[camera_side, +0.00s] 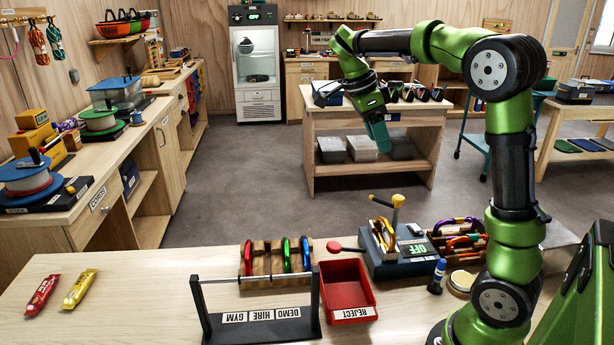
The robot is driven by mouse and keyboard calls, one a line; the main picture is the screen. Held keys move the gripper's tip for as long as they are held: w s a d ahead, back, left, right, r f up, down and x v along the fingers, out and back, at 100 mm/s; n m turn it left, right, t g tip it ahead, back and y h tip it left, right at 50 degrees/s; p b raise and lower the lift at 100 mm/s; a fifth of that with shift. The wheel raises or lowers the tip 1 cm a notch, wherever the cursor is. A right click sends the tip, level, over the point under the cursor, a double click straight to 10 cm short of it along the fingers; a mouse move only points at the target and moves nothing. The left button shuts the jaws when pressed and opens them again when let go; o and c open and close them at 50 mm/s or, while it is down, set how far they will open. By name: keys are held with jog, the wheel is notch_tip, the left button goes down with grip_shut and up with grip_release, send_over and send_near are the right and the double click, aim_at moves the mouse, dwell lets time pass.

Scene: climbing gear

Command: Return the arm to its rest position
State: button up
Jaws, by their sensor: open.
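My arm is green and black and rises from the right end of the front bench (130,290). It bends at the top and reaches left. My gripper (380,138) hangs from its end, pointing down. It is high above the bench and appears in front of the far wooden table (440,118). It is open, and I see nothing held in it. The gap between the fingers is hard to make out from this side.
A rail stand (262,325) with DEMO, HIRE and GYM labels stands front centre. Behind it is a rack of coloured carabiners (275,262). A red REJECT tray (345,288) and a grey OFF device (405,262) stand right of it. Two bars (60,292) lie left.

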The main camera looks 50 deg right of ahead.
jog(key=shift+w+a+r, duration=0.1)
jog(key=shift+a+r, duration=0.05)
jog(key=shift+r, duration=0.25)
jog(key=s+a+f+n+t+y, duration=0.2)
jog(key=s+a+n+t, duration=0.2)
jog(key=a+n, duration=0.6)
jog(key=s+a+f+n+t+y, duration=0.3)
jog(key=s+a+n+t, duration=0.2)
jog(key=a+n, duration=0.6)
jog(key=shift+f+n+t, duration=0.15)
jog(key=shift+n+t, duration=0.55)
jog(key=shift+n, duration=0.4)
